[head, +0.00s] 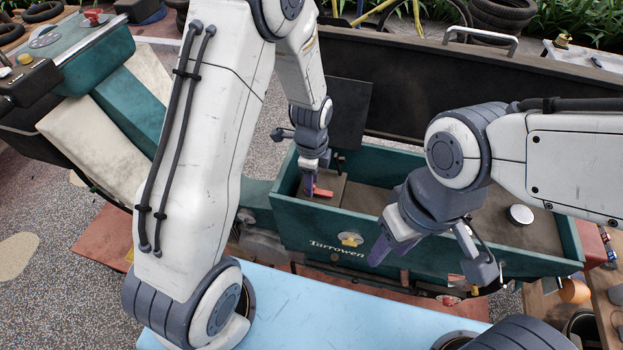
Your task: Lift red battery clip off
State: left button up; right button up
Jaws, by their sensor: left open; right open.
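A small red clip (323,192) sits at the left end of the green cart box (310,222) marked "Tarrowen". It rests by a brown block (330,182) inside the box. My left gripper (309,190) points down right beside the red clip, its purple fingers just left of it. It is open, and I cannot tell whether a finger touches the clip. My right gripper (381,250) is open and empty in front of the box's front wall. Its wrist hides part of the box's middle.
A raised dark lid (400,85) stands behind the box. A round silver cap (520,214) is on the box's right side. A pale blue surface (330,305) lies in front. A wooden bench (604,290) with small items is at the right edge.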

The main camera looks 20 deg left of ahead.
pick_arm(q)
jog(key=shift+f, duration=0.1)
grip_shut()
dwell(1.4)
